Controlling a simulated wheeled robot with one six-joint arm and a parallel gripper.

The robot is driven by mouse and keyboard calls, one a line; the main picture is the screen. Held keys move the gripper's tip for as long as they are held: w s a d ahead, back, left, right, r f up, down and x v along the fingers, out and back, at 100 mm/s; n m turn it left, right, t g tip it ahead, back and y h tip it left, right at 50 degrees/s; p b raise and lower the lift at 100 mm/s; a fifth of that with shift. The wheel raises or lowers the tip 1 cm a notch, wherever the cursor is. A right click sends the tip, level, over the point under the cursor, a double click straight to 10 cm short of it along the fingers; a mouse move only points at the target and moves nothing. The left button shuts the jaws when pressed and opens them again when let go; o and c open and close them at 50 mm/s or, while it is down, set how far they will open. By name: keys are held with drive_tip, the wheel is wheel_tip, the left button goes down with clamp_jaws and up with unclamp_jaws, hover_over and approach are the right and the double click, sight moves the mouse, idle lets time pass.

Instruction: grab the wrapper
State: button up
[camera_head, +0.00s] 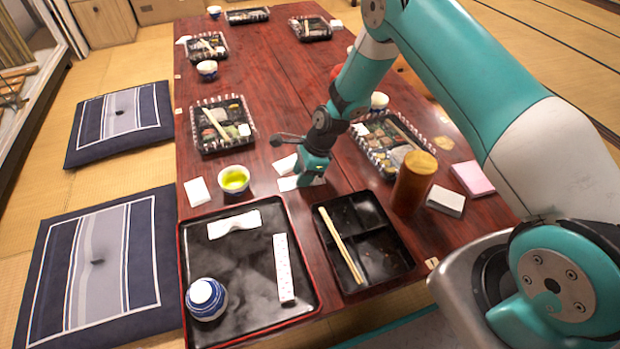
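My gripper (307,178) points down at the middle of the table, just beyond the trays. A flat white paper piece (288,184) lies right beside and partly behind it, and another white piece (285,164) lies just beyond. I cannot tell whether the fingers touch either piece, and the fingertips are too small and dark to show whether they are open. A long white printed paper sleeve (284,268) lies on the black tray (245,317) in front. I cannot tell for sure which of these papers is the wrapper.
The tray also holds a folded white piece (234,224) and a lidded blue-white cup (206,299). A divided black box (381,277) with chopsticks (341,245), a brown cylinder (414,183), a green tea cup (234,180) and a full lunch box (398,151) stand close around my gripper.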

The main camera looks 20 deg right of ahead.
clamp_jaws()
